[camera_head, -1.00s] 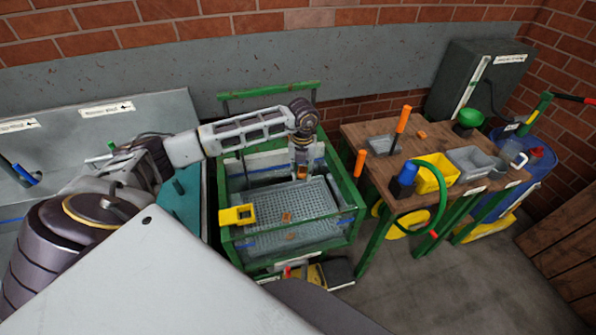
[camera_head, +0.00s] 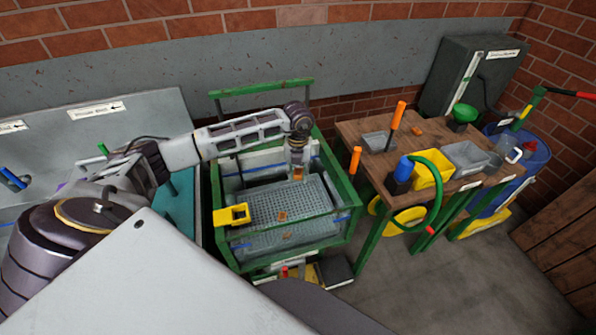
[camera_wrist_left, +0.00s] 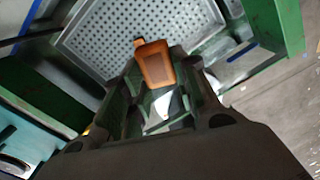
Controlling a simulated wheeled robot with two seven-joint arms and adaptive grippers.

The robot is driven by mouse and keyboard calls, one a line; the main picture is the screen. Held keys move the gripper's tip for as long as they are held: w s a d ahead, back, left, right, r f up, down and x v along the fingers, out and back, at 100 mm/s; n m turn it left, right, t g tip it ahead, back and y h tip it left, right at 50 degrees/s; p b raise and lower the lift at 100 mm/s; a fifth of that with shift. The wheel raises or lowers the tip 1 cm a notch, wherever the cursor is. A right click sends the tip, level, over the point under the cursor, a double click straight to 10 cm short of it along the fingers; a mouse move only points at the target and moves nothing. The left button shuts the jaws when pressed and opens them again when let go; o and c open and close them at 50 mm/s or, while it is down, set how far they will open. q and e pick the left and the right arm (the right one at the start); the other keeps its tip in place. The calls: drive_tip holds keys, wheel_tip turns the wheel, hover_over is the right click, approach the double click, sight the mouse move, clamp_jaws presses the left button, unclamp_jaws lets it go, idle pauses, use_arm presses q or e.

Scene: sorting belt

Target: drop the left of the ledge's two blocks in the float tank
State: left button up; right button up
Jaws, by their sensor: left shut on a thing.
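My left gripper (camera_head: 297,170) is shut on an orange-brown block (camera_wrist_left: 157,66) and holds it over the back part of the float tank. The tank is a green-framed box (camera_head: 213,195) with a grey perforated tray (camera_head: 300,200) inside. In the left wrist view the block shows between the fingers (camera_wrist_left: 160,95), with the tray (camera_wrist_left: 95,45) behind it. Another small orange block (camera_head: 417,131) lies on the wooden table. My right gripper is out of view.
The wooden table (camera_head: 365,135) stands right of the tank, with grey trays, a yellow bin (camera_head: 432,169) and upright orange handles (camera_head: 397,115). A yellow open box (camera_head: 232,215) sits at the tank's left rim.

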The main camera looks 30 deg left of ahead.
use_arm(q)
wheel_tip(320, 180, down, 8)
drive_tip(key=b, duration=0.4)
idle(0.4)
drive_tip(key=o, duration=0.9)
drive_tip(key=shift+o, duration=0.2)
drive_tip(key=shift+r, duration=6)
